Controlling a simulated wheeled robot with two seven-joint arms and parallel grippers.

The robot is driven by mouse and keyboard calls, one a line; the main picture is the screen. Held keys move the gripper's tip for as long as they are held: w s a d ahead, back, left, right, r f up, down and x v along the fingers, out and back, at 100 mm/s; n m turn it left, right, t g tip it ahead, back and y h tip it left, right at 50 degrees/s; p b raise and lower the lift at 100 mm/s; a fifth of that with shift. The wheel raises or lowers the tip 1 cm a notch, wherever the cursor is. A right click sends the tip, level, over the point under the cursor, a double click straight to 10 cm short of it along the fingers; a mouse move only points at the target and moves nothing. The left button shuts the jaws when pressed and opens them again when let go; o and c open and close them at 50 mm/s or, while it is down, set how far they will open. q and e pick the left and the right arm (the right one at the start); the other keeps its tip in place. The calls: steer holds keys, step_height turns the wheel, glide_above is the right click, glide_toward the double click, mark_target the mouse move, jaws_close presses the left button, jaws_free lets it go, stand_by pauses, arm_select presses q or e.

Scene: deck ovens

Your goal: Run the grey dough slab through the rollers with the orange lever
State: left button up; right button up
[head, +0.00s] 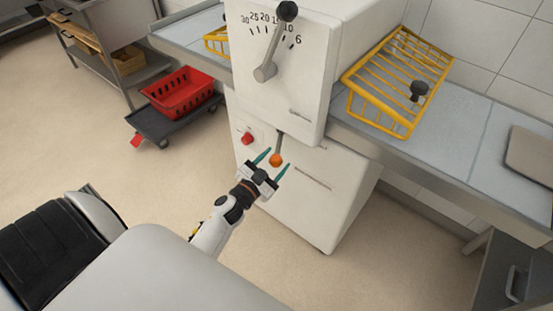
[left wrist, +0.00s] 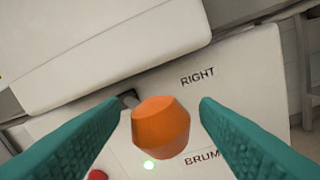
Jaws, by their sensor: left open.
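The orange lever knob (head: 276,160) hangs on a short grey rod at the front of the white sheeter. My left gripper (head: 271,162) is open, with its two teal fingers on either side of the knob. In the left wrist view the orange knob (left wrist: 160,127) sits between the open fingers, with gaps on both sides. The word "RIGHT" is on the panel behind it. The grey dough slab (head: 530,155) lies flat on the right belt table, cut off by the picture's edge. My right gripper is not in view.
A red button (head: 247,138) is left of the lever. A dial handle (head: 276,45) is above it. Yellow guards (head: 400,80) stand over both belts. A red crate (head: 181,92) on a dolly stands on the floor at left.

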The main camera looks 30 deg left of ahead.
arm_select(q)
steer(key=shift+w, duration=0.7)
